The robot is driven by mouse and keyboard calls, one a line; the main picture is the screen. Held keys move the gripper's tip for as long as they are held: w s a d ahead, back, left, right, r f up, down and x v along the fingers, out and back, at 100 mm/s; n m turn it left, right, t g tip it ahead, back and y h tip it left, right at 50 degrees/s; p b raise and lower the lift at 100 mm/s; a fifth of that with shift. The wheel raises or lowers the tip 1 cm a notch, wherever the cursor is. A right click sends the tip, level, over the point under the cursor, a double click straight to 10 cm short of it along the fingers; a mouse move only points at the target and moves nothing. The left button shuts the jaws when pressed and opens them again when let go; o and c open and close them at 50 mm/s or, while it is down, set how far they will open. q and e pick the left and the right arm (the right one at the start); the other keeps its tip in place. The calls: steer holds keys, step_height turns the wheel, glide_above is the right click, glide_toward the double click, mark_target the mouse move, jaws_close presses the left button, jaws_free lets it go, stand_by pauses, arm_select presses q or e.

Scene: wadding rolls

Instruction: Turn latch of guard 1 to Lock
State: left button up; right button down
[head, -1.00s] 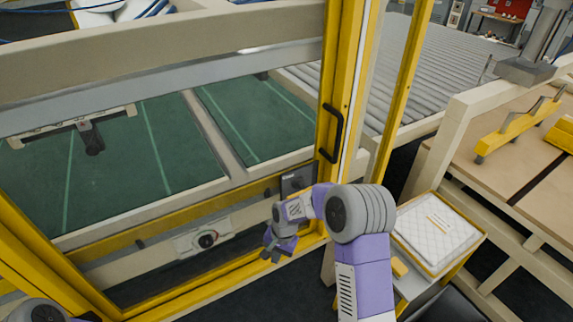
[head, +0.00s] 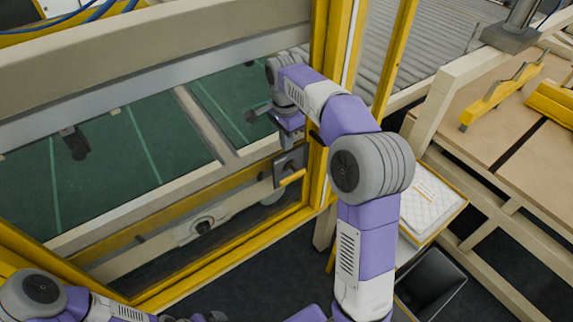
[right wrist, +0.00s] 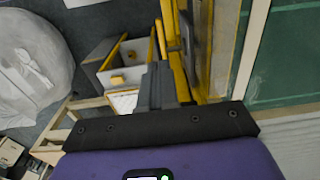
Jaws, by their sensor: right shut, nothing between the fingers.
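Guard 1 appears to be the yellow-framed clear door (head: 318,100). No number is readable. Its latch is a grey plate with a yellow lever (head: 293,177) low on the right side of the frame; the lever lies nearly level, slightly tilted. I cannot read any Lock marking. My left gripper (head: 195,317) is at the bottom edge, partly cut off.
Right of the door are a box with white quilted wadding (head: 430,205), a black bin (head: 432,280) and a wooden-topped table (head: 520,150). Dark floor is clear in front.

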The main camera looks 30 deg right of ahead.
mark_target(287, 178)
step_height(287, 178, down, 14)
steer(key=shift+d+r+b, duration=0.1)
steer(key=shift+b, duration=1.1)
arm_select(q)
step_height(287, 178, down, 2)
steer(key=shift+f, duration=0.2)
steer(key=shift+s, duration=0.1)
arm_select(e)
steer(key=shift+w, duration=0.15)
